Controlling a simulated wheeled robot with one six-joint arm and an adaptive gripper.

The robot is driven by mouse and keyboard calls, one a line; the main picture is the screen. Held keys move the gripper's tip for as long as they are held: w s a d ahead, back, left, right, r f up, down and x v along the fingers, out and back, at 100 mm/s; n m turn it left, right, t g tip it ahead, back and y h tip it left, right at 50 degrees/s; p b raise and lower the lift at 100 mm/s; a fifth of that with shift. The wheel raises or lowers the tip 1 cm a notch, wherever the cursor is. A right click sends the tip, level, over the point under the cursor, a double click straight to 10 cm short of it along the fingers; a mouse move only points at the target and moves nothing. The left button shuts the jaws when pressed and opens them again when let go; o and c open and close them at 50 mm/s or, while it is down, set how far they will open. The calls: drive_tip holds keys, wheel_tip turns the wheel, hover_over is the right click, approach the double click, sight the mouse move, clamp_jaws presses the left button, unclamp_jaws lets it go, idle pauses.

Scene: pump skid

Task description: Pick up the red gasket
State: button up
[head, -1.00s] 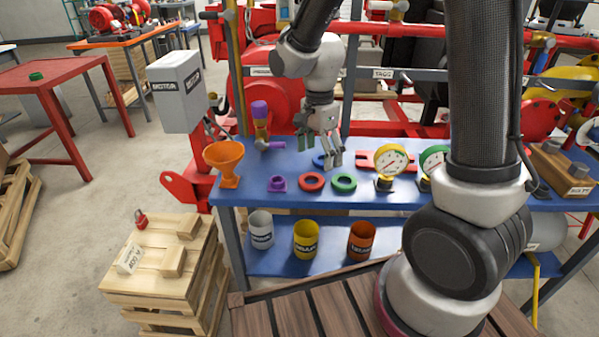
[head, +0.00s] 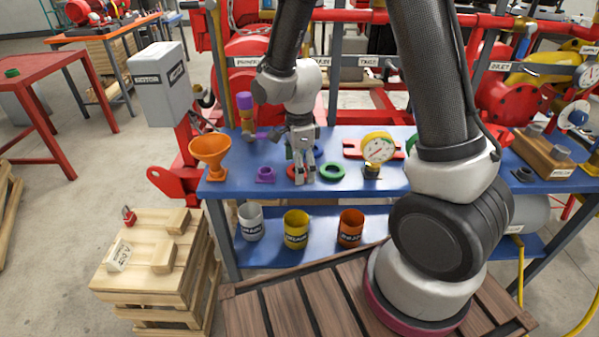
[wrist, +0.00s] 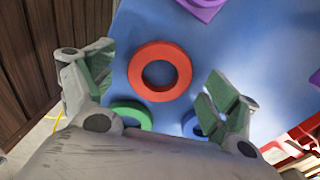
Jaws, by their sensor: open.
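The red gasket (wrist: 160,47) is a flat ring lying on the blue table top (wrist: 232,50). In the wrist view it sits between and just beyond my gripper's two fingers. My gripper (head: 304,180) is open and empty, pointing down at the gasket; in the wrist view (wrist: 158,85) its green-padded fingers stand wide apart. In the head view the fingers hide most of the red gasket (head: 291,170). How high the fingertips are above the gasket is hard to tell.
A green gasket (head: 332,171) lies just right of the red one, and a blue gasket (head: 318,151) lies behind. A yellow gauge (head: 378,148) stands right. Cups sit on the lower shelf (head: 275,255).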

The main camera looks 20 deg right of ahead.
drive_tip(key=c, duration=1.1)
